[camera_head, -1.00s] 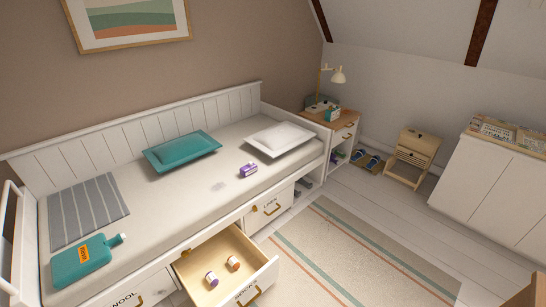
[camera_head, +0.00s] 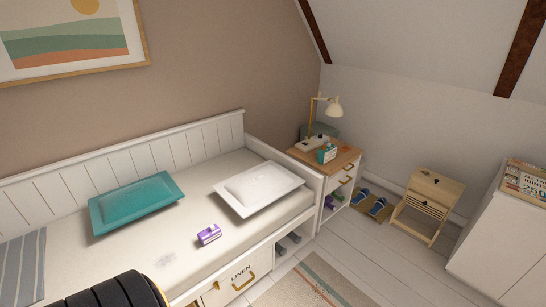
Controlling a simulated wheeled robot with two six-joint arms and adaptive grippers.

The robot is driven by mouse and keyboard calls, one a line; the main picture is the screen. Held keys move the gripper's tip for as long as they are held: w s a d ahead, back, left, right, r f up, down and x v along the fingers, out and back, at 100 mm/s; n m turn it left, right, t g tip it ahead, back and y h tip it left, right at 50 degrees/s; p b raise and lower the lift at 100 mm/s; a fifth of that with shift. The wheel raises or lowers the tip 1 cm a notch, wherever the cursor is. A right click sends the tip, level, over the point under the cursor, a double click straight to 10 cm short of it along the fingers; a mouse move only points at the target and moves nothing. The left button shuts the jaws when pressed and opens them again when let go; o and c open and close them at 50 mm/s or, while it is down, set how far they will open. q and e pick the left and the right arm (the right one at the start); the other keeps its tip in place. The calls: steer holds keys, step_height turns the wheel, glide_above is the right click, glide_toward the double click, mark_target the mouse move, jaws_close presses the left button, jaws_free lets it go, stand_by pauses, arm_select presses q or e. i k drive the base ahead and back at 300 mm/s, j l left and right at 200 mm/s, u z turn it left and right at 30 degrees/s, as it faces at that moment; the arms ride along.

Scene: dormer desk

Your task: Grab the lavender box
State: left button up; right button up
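The lavender box (camera_head: 209,235) is a small purple box with a pale label, lying on the bed's mattress (camera_head: 190,255) near its front edge. It sits in front of the white pillow (camera_head: 259,188) and to the right of the teal pillow (camera_head: 136,203). A black ribbed part of my own body shows at the bottom left, in front of the bed. Neither of my grippers shows in the view. Nothing touches the box.
The linen drawer (camera_head: 240,277) in the bed front is shut. A nightstand (camera_head: 325,158) with a lamp (camera_head: 327,106) stands past the bed's foot board. A wooden stand (camera_head: 428,205) and a white cabinet (camera_head: 500,250) are at right.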

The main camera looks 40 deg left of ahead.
mark_target(206, 237)
steer(key=i+l+u, duration=0.1)
steer(key=i+u, duration=0.4)
steer(key=i+l+u, duration=0.3)
steer(key=u, duration=0.2)
steer(key=i+u, duration=0.2)
steer(key=u, duration=0.25)
steer(key=i+l+u, duration=0.2)
steer(key=u, duration=0.25)
steer(key=i+l+u, duration=0.15)
steer(key=u, duration=0.35)
steer(key=i+l+u, duration=0.15)
steer(key=l+u, duration=0.15)
steer(key=u, duration=0.15)
steer(key=i+l+u, duration=0.1)
steer(key=l+u, duration=0.15)
steer(key=u, duration=0.2)
steer(key=l+u, duration=0.3)
steer(key=u, duration=0.15)
